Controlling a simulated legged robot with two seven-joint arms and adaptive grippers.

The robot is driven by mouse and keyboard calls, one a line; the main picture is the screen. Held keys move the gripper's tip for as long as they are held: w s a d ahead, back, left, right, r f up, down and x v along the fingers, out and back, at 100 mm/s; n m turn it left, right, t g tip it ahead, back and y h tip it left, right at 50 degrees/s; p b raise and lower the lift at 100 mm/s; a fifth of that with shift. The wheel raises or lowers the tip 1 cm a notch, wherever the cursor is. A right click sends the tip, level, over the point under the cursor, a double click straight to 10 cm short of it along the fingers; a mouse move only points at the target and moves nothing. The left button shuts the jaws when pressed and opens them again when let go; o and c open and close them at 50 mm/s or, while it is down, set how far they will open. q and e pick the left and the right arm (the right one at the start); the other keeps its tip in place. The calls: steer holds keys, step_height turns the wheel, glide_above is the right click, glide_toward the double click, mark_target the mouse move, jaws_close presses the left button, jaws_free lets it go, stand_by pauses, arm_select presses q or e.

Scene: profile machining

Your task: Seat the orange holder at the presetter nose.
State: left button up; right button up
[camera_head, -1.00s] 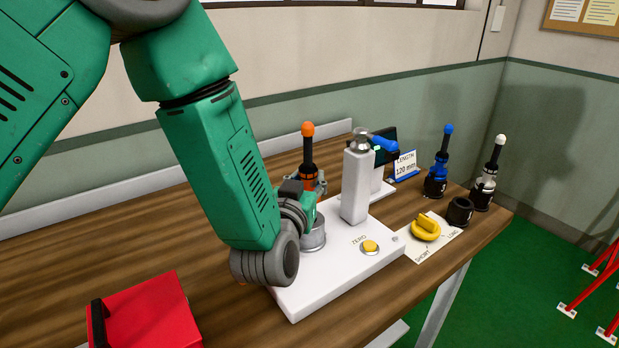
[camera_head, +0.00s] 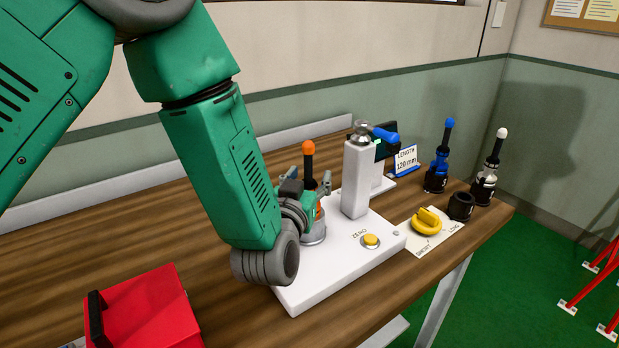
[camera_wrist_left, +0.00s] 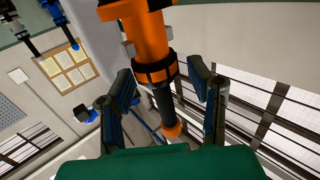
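The orange holder stands upright at the grey presetter nose (camera_head: 314,234), its orange ball tip (camera_head: 308,147) and black shaft showing above my fingers. Its lower end is hidden, so how fully it sits in the nose cannot be seen. My left gripper (camera_head: 310,187) is around the holder with its fingers spread. In the left wrist view the orange holder (camera_wrist_left: 148,38) runs between the two fingers (camera_wrist_left: 166,100), with a gap on each side. The white presetter (camera_head: 340,265) carries the nose, an upright column (camera_head: 356,180) and a yellow zero button (camera_head: 370,241). My right gripper is not in view.
A yellow knob (camera_head: 426,221) sits on a short/long plate. A blue-tipped holder (camera_head: 440,158), a white-tipped holder (camera_head: 489,170) and an empty black socket (camera_head: 461,206) stand at the right. A red box (camera_head: 150,312) is at the front left. A length sign (camera_head: 405,158) stands behind.

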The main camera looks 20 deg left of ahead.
arm_select(q)
steer(key=s, duration=1.2)
steer(key=shift+d, duration=0.2)
